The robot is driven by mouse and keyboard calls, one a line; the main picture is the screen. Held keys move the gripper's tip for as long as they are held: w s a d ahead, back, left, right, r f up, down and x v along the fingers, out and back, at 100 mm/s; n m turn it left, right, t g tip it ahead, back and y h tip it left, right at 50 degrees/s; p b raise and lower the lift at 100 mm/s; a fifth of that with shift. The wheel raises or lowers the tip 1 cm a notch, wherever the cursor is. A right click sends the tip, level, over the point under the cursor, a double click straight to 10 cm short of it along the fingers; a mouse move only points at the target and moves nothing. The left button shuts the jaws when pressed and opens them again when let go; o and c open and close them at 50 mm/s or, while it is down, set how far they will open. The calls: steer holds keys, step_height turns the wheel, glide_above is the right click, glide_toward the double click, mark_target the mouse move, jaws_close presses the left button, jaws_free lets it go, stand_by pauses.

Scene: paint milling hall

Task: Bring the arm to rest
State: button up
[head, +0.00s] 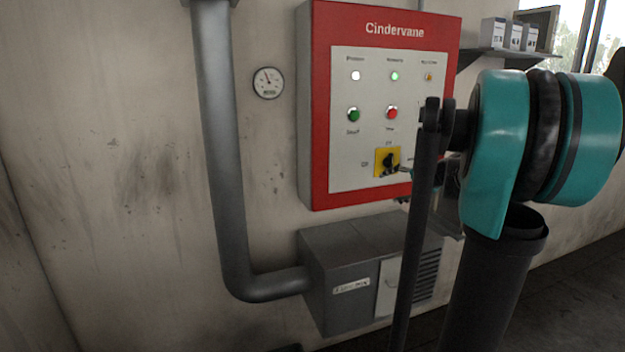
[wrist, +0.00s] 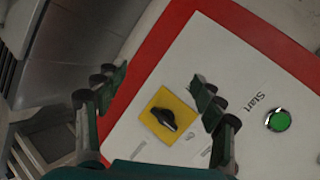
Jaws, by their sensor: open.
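My gripper (wrist: 158,91) is open and empty in the wrist view, its two dark green fingers spread. Between and beyond the fingertips is a black rotary switch (wrist: 164,118) on a yellow plate (wrist: 185,127). The switch is on the white face of a red control panel (wrist: 172,35). In the head view the panel (head: 320,110) hangs on the wall, with the black switch (head: 388,160) low on its face. My teal and black arm covers the panel's lower right side there, and my gripper is mostly hidden behind it.
A green start button (wrist: 278,120) sits right of the fingers in the wrist view. A grey pipe (head: 218,150) runs down the wall into a grey metal box (head: 350,245) below the panel. A shelf with small boxes (head: 505,35) is at upper right. The wall at left is clear.

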steer(key=s+a+f+n+g+h, duration=0.15)
steer(key=s+a+f, duration=0.25)
steer(key=s+f, duration=0.4)
steer(key=s+a+f+n+g+h, duration=0.1)
steer(key=s+a+f+n+g, duration=0.2)
steer(key=s+a+f, duration=0.35)
steer(key=s+d+f+n+g+h, duration=0.1)
steer(key=s+d+f+n+h, duration=0.2)
steer(key=s+f, duration=0.9)
steer(key=s+h, duration=0.1)
steer(key=s, duration=0.3)
steer(key=shift+s+d+f, duration=0.2)
steer(key=shift+d+f, duration=0.05)
steer(key=shift+d, duration=0.15)
steer(key=shift+c, duration=0.6)
